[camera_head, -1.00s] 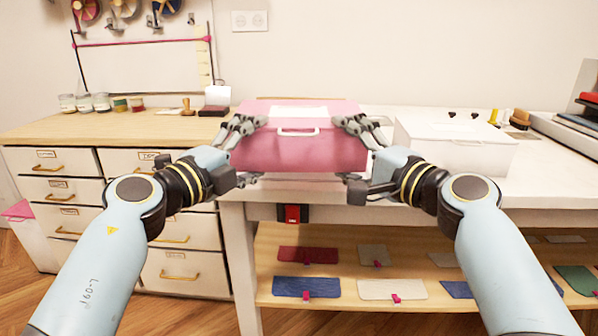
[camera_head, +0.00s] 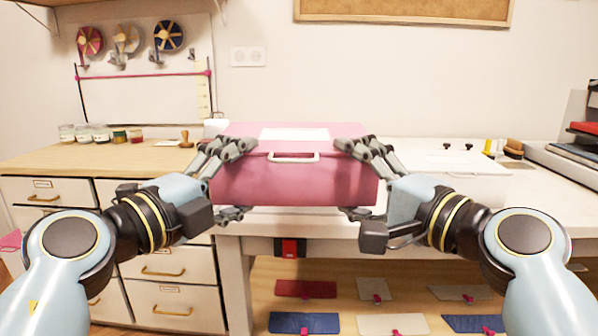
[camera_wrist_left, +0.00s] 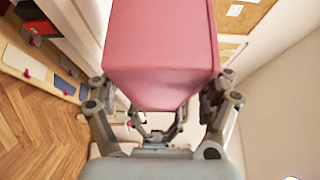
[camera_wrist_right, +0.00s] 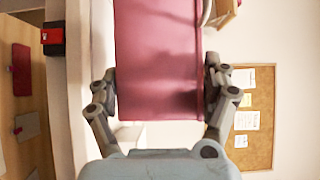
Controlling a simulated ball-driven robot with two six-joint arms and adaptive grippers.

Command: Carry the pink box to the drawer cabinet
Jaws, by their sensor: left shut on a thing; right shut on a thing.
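The pink box (camera_head: 293,183) is in the middle of the head view, with a white label on its lid and a pale handle on its front. My left gripper (camera_head: 234,180) is shut on its left end, fingers above and below. My right gripper (camera_head: 360,180) is shut on its right end the same way. The box looks level and hides the table behind it. It fills the jaws in the left wrist view (camera_wrist_left: 160,60) and in the right wrist view (camera_wrist_right: 158,65). The drawer cabinet (camera_head: 165,265) stands at the left, with a wooden top (camera_head: 90,160) and gold handles.
Small jars (camera_head: 100,133) and a wooden stamp (camera_head: 185,139) stand along the back of the cabinet top; its front is clear. A white box (camera_head: 450,172) is on the white table (camera_head: 530,185) to the right. Fabric pieces (camera_head: 305,322) lie on the shelf below.

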